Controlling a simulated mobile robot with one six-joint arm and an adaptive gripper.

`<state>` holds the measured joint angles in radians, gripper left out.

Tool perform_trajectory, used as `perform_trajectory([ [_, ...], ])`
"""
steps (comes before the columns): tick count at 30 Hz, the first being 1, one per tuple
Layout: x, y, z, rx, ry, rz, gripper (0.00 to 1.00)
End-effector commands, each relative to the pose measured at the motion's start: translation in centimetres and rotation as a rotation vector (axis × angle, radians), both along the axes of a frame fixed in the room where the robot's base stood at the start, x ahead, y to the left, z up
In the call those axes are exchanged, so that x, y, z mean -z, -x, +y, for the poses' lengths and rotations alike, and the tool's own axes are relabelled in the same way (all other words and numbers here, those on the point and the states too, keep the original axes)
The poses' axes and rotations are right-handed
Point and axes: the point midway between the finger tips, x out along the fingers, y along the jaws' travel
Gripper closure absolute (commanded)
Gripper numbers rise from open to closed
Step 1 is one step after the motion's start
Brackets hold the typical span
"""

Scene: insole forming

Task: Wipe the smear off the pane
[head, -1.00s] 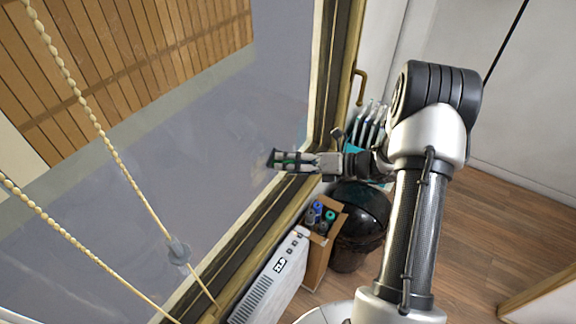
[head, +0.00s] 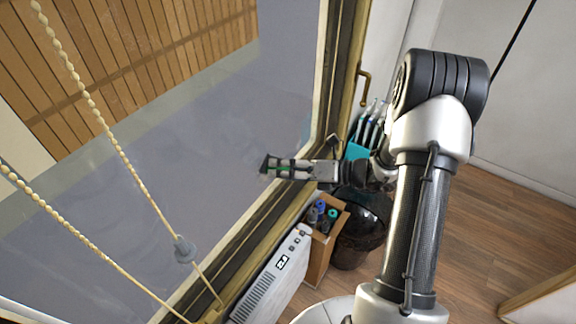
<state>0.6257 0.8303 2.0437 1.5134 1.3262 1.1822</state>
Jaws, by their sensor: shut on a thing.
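The pane (head: 190,150) is a large grey, see-through window that fills the left half of the head view. My gripper (head: 279,167) reaches over the frame's lower right part and points left at the pane. It is shut on a small dark wiping pad (head: 265,166), with a bit of green showing between the fingers. The pad's face is turned to the glass; I cannot tell whether it touches. No clear smear shows on the pane now; the glass right behind the pad and fingers is hidden.
Below the window stand a white heater (head: 272,278), a cardboard box (head: 322,250) of bottles and a black bin (head: 362,225). A gold window handle (head: 363,85) sticks out at the right.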

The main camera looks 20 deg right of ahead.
Motion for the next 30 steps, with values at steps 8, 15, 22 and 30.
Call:
perform_trajectory([
  [8,0.0,1.6,2.0,-0.004,-0.002,0.002,0.66],
  [15,0.0,2.0,2.6,-0.002,-0.001,0.001,0.66],
  [22,0.0,3.1,4.2,-0.003,-0.001,0.002,0.66],
  [30,0.0,4.0,5.4,-0.002,-0.002,0.001,0.66],
])
